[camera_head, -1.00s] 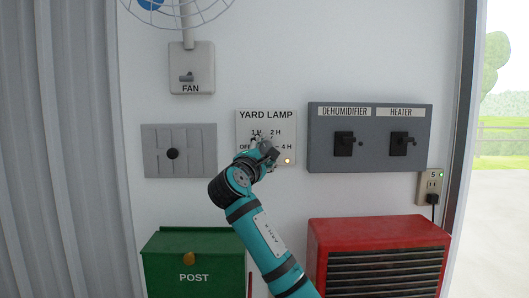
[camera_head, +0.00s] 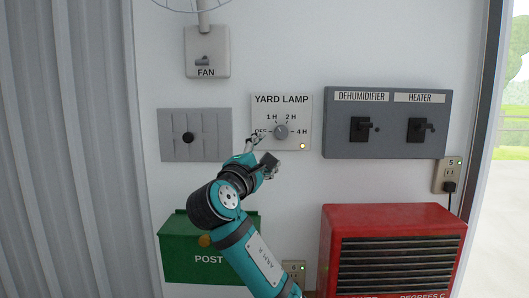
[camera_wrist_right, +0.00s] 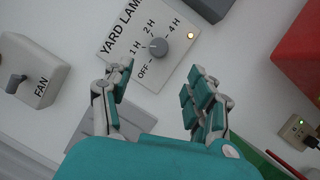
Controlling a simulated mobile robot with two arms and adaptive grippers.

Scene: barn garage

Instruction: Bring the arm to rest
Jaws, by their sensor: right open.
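The yard lamp panel (camera_head: 262,105) is a white plate on the wall with a round grey knob (camera_head: 281,131) among the marks OFF, 1 H, 2 H and 4 H. I cannot tell surely which mark the knob points to. A small light (camera_head: 303,146) at its lower right glows. My right gripper (camera_head: 272,158) is open and empty, just below the knob and apart from it. In the right wrist view the spread fingers (camera_wrist_right: 158,78) frame the lower part of the panel, with the knob (camera_wrist_right: 158,47) beyond them. My left gripper is not in view.
A fan switch (camera_head: 205,62), a grey panel with a black knob (camera_head: 187,137) and a dehumidifier and heater box (camera_head: 388,95) surround the lamp panel. A green post box (camera_head: 180,262) and a red heater (camera_head: 392,220) flank my arm below. An outlet (camera_head: 447,174) holds a plug.

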